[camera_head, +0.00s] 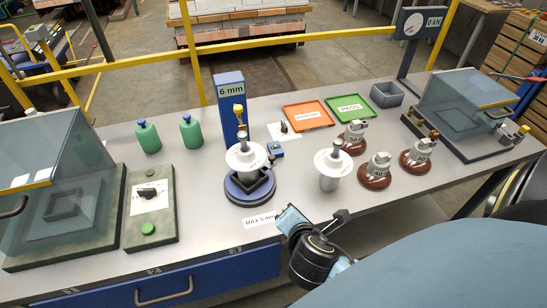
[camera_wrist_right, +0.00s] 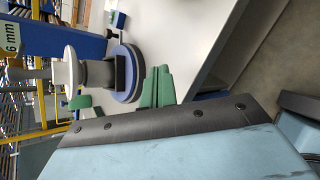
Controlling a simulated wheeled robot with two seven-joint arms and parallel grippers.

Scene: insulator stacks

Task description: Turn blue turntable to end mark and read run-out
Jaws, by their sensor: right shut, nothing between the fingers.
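The blue turntable (camera_head: 248,193) sits mid-table, with a white and grey insulator stack (camera_head: 246,158) upright on it. Behind it stands a blue post (camera_head: 230,100) labelled 6 mm. A small blue block (camera_head: 275,150) shows beside the stack's right edge. In the right wrist view the turntable (camera_wrist_right: 126,72) appears sideways, with part of the post (camera_wrist_right: 25,45) at its left. My right gripper (camera_head: 291,218) is at the table's front edge, right of the MAX 5 mm label (camera_head: 259,222), shut, empty and apart from the turntable. Its fingertips are hard to make out. My left gripper is out of view.
A white stack (camera_head: 329,170) and several brown-based insulators (camera_head: 375,170) stand to the right. Orange (camera_head: 308,115) and green (camera_head: 349,108) trays lie behind. Green bottles (camera_head: 148,138) and a dark green plate (camera_head: 165,225) are left. Glass-hooded boxes stand at both ends.

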